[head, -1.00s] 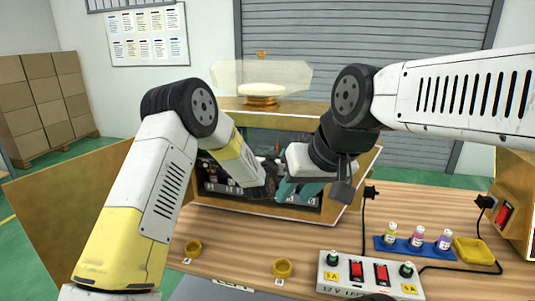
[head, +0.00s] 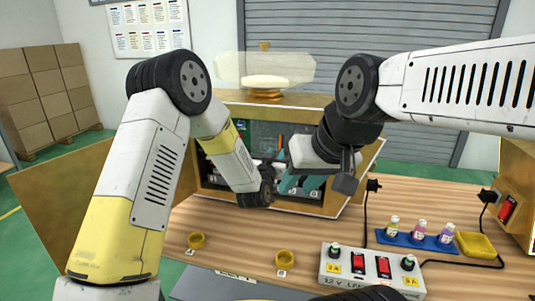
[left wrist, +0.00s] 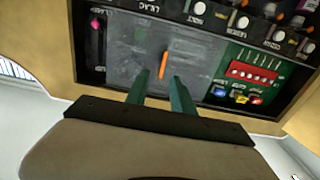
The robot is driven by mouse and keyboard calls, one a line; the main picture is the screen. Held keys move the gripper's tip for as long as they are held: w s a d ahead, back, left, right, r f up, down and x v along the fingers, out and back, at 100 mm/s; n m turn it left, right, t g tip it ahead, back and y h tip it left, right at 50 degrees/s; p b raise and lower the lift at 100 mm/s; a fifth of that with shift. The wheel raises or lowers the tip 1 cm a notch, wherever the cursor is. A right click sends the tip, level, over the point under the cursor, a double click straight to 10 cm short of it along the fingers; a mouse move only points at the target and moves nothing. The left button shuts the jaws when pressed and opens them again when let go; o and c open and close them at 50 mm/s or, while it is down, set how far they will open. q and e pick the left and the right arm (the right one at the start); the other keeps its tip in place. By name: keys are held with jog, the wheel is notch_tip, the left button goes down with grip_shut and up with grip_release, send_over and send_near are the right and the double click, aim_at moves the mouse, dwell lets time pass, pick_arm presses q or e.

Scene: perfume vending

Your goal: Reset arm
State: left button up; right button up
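My left arm reaches in front of the vending box (head: 352,195). In the left wrist view my left gripper (left wrist: 156,88) shows two teal fingers apart with nothing between them, facing the box's dark panel (left wrist: 130,58). An orange strip (left wrist: 163,65) shows beyond the fingertips; I cannot tell whether it is touched. In the head view the left fingers are mostly hidden behind the wrists. My right gripper (head: 293,185) shows teal fingers beside the left wrist, below the right wrist's white housing. Its finger gap cannot be made out. The two wrists overlap in view; contact is unclear.
A switch box (head: 372,266) with red switches and cables stands front right. A blue rack (head: 410,240) of small bottles and a yellow tray (head: 477,244) are behind it. Yellow rings (head: 196,240) sit on the table at the front. An open door panel extends left of the box.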

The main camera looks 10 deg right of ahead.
pick_arm(q)
jog(key=s+a+r+n+g+y, duration=0.1)
jog(key=s+a+r+g+y, duration=0.15)
jog(key=s+a+r, duration=0.5)
jog(key=s+a+r+g+y, duration=0.1)
jog(key=s+a+r+g, duration=0.3)
jog(key=a, duration=0.6)
jog(key=s+a+n+g+y, duration=0.1)
jog(key=s+a+g, duration=0.1)
jog(key=s+a, duration=0.5)
jog(key=s+a+n+g+y, duration=0.1)
jog(key=s+a, duration=0.6)
jog(key=s, duration=1)
jog(key=shift+s+n+g, duration=0.35)
jog(key=shift+s+n, duration=0.05)
jog(key=shift+n, duration=0.3)
jog(key=shift+r, duration=0.1)
